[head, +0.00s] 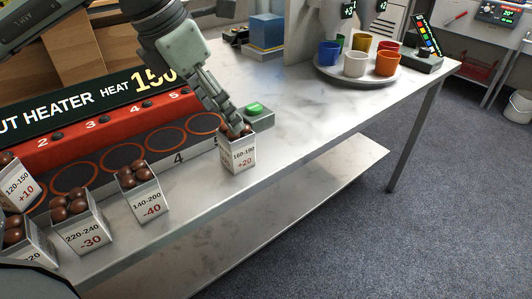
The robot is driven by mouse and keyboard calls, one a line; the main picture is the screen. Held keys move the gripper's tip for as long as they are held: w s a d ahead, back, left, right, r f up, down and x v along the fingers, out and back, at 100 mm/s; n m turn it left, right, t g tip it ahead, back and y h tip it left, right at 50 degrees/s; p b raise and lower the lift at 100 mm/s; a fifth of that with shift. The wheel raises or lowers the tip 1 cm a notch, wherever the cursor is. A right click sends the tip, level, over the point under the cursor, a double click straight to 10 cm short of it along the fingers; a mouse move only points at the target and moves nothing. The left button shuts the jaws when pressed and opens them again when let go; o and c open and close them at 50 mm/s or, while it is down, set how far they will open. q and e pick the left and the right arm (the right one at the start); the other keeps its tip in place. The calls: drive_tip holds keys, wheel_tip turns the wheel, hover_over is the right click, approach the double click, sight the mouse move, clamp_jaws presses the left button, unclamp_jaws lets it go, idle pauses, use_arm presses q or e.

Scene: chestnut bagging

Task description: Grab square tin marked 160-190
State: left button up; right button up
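The square tin marked 160-190 (240,158), with a red +20 below, stands upright on the pale marble counter (290,125) near its front edge. It holds brown chestnuts that show at its open top. My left gripper (236,125) comes down from the upper left, with its fingertips at the top of this tin, over the chestnuts and rim. The fingers are seen nearly edge-on, so I cannot tell whether they are open or shut, or whether they touch the tin. My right gripper is not in view.
Tins marked 140-200 (149,204), 220-240 (84,236) and 120-150 (19,190) stand to the left. The heater (105,125) with ringed plates lies behind. A green button (254,108) is close behind the tin. A tray of coloured cups (340,77) stands farther right; the counter between is clear.

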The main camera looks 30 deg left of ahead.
sight(236, 139)
use_arm(q)
drive_tip(key=x, duration=0.7)
drive_tip(key=shift+s+d+f, duration=0.1)
drive_tip(key=shift+d+f, duration=0.05)
drive_tip(key=shift+f, duration=0.25)
drive_tip(key=shift+c, duration=0.5)
drive_tip(key=c, duration=1.2)
